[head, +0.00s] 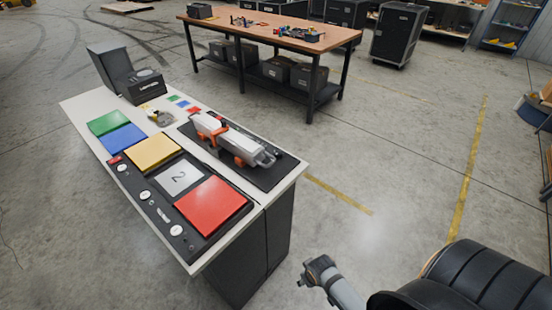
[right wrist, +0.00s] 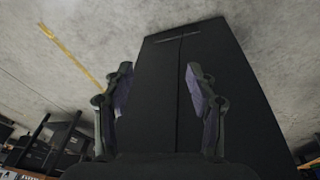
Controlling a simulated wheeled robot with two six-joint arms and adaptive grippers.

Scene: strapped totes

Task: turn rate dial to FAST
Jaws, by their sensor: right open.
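A dark control strip (head: 160,214) runs along the near left edge of the workbench. It carries several white round parts and small dark controls, with a white round part (head: 145,195) near its middle. I cannot make out which is the rate dial or read a FAST mark. My right gripper (head: 308,272) is low at the bottom of the head view, beyond the bench's right end and apart from it. In the right wrist view its two fingers (right wrist: 159,92) are spread and empty, facing a black cabinet side (right wrist: 190,85). My left gripper is not in view.
The bench holds green, blue, yellow and red (head: 212,205) pads, a white plate marked 2 (head: 180,178), a white-and-orange device (head: 228,137) on a dark mat, and a black box unit (head: 142,85). A wooden table (head: 270,30) stands behind.

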